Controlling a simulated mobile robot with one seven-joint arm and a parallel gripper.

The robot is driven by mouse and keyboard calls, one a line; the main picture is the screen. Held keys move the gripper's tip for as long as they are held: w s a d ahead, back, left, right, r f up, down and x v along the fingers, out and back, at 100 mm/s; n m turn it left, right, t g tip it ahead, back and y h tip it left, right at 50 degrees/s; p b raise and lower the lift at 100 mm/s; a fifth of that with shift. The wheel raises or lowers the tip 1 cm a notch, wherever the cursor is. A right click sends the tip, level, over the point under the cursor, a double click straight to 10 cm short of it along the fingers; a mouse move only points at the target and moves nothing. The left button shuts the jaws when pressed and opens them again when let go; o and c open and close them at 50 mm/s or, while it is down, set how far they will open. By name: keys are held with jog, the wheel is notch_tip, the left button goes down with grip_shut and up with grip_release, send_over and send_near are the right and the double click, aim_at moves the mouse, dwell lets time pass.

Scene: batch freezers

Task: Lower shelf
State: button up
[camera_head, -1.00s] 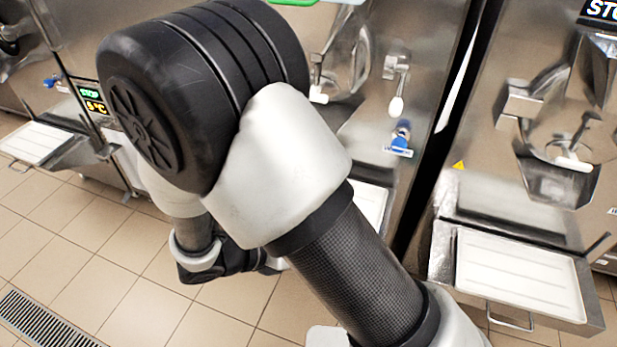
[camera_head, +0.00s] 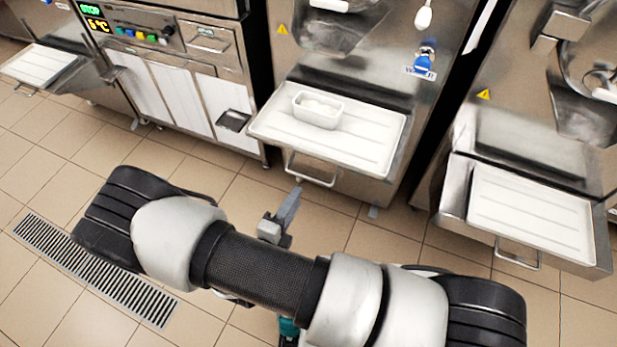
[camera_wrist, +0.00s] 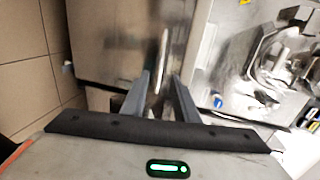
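The middle machine's shelf (camera_head: 375,137) is a white tray surface in a metal frame, with a bar handle (camera_head: 312,180) at its front. A white tub (camera_head: 318,110) stands on it. My gripper (camera_head: 292,200) is low in front of this shelf, below and left of the handle. In the wrist view my gripper (camera_wrist: 160,78) has its two grey fingers apart. A thin pale bar (camera_wrist: 162,60), which looks like the handle, shows just beyond and between the fingertips. I see no contact with it.
A second machine on the right has a similar shelf (camera_head: 535,210) with a handle. Another shelf (camera_head: 40,65) is at the far left. A floor drain grate (camera_head: 95,270) lies at the left. Tiled floor is free in front of the machines.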

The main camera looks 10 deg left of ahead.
aim_at(309, 177)
jog(key=x, duration=1)
jog(key=shift+w+b, duration=0.1)
jog(key=shift+b, duration=0.3)
grip_shut()
jog(key=shift+f, duration=0.1)
